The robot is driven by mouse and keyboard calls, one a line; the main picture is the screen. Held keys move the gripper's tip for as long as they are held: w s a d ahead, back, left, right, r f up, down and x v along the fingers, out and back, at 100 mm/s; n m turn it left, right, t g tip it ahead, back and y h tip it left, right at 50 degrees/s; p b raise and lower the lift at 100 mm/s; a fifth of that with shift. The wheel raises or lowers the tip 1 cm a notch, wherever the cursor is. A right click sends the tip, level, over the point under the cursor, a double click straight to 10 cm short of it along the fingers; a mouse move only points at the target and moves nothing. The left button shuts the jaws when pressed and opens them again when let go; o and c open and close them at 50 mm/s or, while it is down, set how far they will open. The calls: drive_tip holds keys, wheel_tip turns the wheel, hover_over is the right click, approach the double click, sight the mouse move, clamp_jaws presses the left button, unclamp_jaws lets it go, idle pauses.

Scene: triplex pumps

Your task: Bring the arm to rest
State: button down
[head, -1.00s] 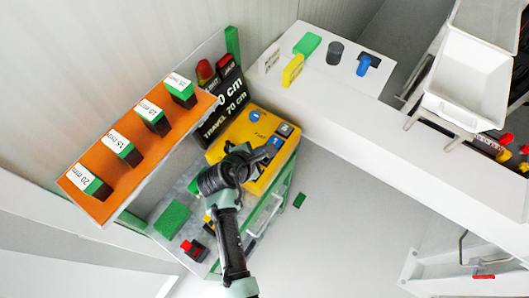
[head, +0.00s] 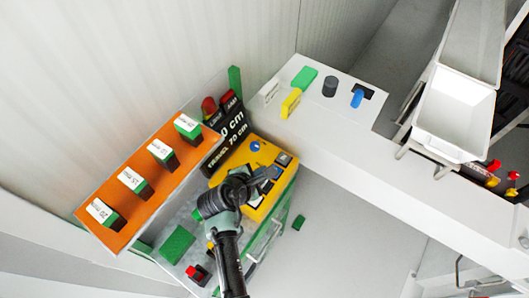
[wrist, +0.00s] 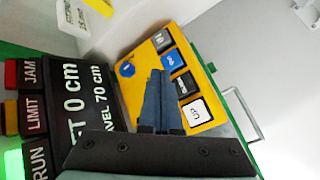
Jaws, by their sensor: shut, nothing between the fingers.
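My gripper (wrist: 158,100) is shut and empty. In the wrist view its fingers lie together in front of a yellow control panel (wrist: 202,118). In the head view my arm reaches up from the bottom, with the gripper over the same yellow panel (head: 252,152). The panel carries a blue round knob (wrist: 127,69) and several push buttons, one white and marked UP (wrist: 196,110). I cannot tell whether the fingertips touch the panel.
An orange rack (head: 112,232) with several labelled blocks is at left. A white counter (head: 345,130) with a green block, a yellow block and cylinders lies at right. White bins (head: 455,115) stand far right.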

drive_tip(key=w+r+m+t+y, duration=0.3)
drive_tip(key=r+m, duration=0.6)
drive_tip(key=r, duration=0.9)
drive_tip(key=w+r+m+t, duration=0.3)
drive_tip(key=r+m, duration=0.6)
drive_tip(key=r, duration=0.9)
drive_tip(key=s+r+m+t+b, duration=0.1)
drive_tip(key=s+r+t+b, duration=0.4)
drive_tip(key=s+r, duration=0.3)
drive_tip(key=s+r+m+t+y+b, duration=0.1)
drive_tip(key=s+r+t+b, duration=0.4)
drive_tip(key=r, duration=1)
drive_tip(key=s+m+t, duration=0.1)
drive_tip(key=s+t, duration=0.2)
drive_tip(key=s, duration=0.1)
drive_tip(key=shift+s+d+r, duration=0.15)
drive_tip(key=shift+d, duration=0.25)
